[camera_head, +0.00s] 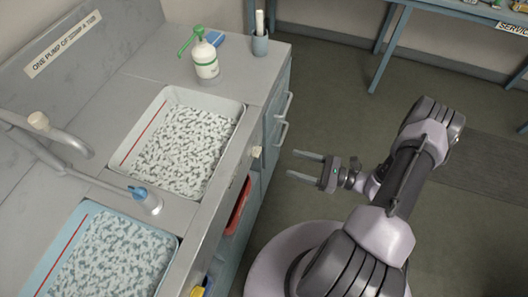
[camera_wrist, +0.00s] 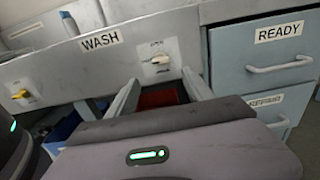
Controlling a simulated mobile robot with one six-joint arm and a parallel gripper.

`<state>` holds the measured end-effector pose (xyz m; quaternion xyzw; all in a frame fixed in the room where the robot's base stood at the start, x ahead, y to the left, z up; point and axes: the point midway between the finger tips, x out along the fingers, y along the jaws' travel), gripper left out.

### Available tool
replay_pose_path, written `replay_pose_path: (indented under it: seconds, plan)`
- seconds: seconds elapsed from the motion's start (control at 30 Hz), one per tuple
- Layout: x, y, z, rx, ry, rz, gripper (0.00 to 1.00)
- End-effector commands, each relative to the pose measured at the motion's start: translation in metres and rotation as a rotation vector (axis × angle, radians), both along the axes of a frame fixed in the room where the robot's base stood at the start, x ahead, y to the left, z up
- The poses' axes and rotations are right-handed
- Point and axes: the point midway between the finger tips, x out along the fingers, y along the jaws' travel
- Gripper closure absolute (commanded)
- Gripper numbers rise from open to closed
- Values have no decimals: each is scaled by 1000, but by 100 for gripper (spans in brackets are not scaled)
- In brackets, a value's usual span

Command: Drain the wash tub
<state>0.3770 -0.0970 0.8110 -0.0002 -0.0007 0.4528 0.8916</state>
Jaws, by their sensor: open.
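Two tubs full of pale, foam-flecked water are set in the counter: a white-rimmed tub (camera_head: 240,107) and a blue-rimmed tub (camera_head: 40,270). A label reading WASH (camera_wrist: 100,41) is on the front panel, left of a white drain knob (camera_wrist: 160,60) with OPEN printed above it. That knob also shows on the counter front beside the white-rimmed tub (camera_head: 256,151). My gripper (camera_head: 293,163) is open and empty, pointing at the counter front, apart from it. In the wrist view, its fingers (camera_wrist: 160,82) frame the area just below the white knob.
A yellow knob (camera_wrist: 20,94) is farther left on the panel. A red bin (camera_head: 238,205) sits under the counter. Open floor lies around my arm.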

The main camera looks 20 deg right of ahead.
Motion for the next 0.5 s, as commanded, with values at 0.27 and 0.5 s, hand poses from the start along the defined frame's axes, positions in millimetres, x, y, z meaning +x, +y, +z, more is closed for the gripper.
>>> replay_pose_path:
  seconds: [0.27,0.5]
  plan:
    - [47,66,-2,0,0,7,40]
    - [65,90,0,-1,1,4,40]
